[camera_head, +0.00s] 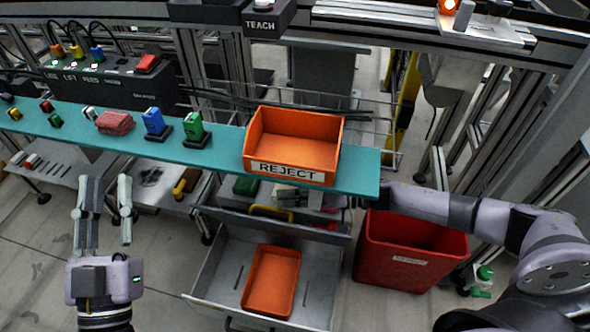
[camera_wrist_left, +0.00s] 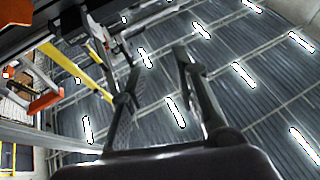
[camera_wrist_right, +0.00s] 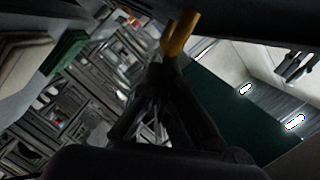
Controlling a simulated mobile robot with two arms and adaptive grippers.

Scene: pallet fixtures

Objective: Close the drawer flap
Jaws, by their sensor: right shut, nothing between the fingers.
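A grey drawer (camera_head: 213,272) stands pulled out below the teal shelf, with an orange tray (camera_head: 270,282) in it. Above it is a grey panel (camera_head: 325,231) with a yellow handle (camera_head: 270,212); I cannot tell which part is the flap. My right arm reaches under the shelf, which partly hides its gripper. In the right wrist view my right gripper (camera_wrist_right: 160,78) is shut and empty, its tips close to a yellow handle (camera_wrist_right: 180,32); contact is unclear. My left gripper (camera_head: 106,190) is open and empty left of the drawer; its spread fingers also show in the left wrist view (camera_wrist_left: 155,70).
The teal shelf (camera_head: 225,160) carries an orange REJECT bin (camera_head: 293,170), a blue item (camera_head: 154,122) and a green item (camera_head: 194,127). A red bin (camera_head: 380,265) stands right of the drawer, under my right arm. A green bottle (camera_head: 484,273) is at far right. Floor shows left of the drawer.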

